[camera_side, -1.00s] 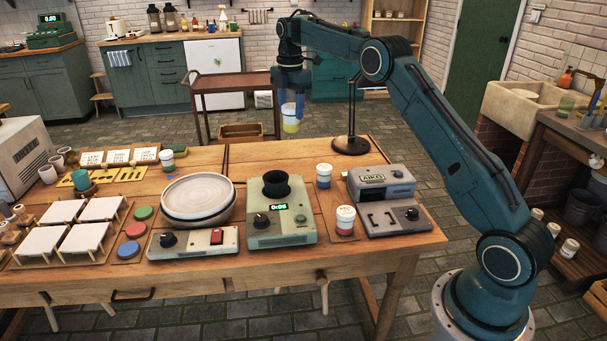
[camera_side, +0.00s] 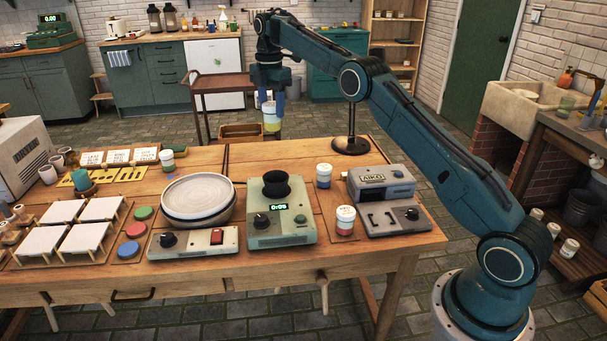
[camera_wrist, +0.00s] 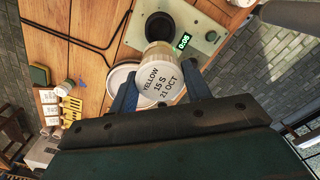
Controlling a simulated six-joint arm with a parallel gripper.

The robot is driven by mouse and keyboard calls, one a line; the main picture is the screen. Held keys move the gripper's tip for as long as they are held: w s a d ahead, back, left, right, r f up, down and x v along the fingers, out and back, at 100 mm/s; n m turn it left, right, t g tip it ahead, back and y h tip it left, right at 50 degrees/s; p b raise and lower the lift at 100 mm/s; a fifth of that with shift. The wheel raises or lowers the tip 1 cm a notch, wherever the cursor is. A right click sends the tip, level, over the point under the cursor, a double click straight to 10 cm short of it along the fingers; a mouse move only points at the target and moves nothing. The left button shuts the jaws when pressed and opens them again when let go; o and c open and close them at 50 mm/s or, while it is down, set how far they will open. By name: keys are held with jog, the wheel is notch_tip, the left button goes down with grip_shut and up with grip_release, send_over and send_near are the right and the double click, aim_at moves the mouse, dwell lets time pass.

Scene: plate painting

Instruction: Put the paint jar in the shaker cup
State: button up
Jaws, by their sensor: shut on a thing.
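My gripper (camera_side: 270,105) is shut on a yellow paint jar (camera_side: 271,119) and holds it upright in the air above the far side of the table. In the wrist view the jar's white lid (camera_wrist: 160,82) reads "YELLOW 15 S 21 OCT", between the blue fingers of my gripper (camera_wrist: 160,92). The black shaker cup (camera_side: 276,186) stands on top of the grey-green shaker (camera_side: 281,226), whose display shows 0:05. The cup also shows in the wrist view (camera_wrist: 185,18), beyond the jar and apart from it.
A white plate on a turntable (camera_side: 198,194) stands left of the shaker. A blue jar (camera_side: 323,175) and a red jar (camera_side: 345,220) stand to its right, near a grey machine (camera_side: 382,184). A lamp stand (camera_side: 351,145) rises at the table's far edge.

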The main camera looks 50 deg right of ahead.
aim_at(273, 129)
notch_tip(273, 129, down, 19)
jog(key=shift+f, duration=0.2)
dwell(1.0)
jog(key=shift+f, duration=0.15)
jog(key=o, duration=1)
jog(key=shift+o, duration=0.2)
notch_tip(273, 129, up, 12)
jog(key=shift+f, duration=0.25)
jog(key=shift+r, duration=0.4)
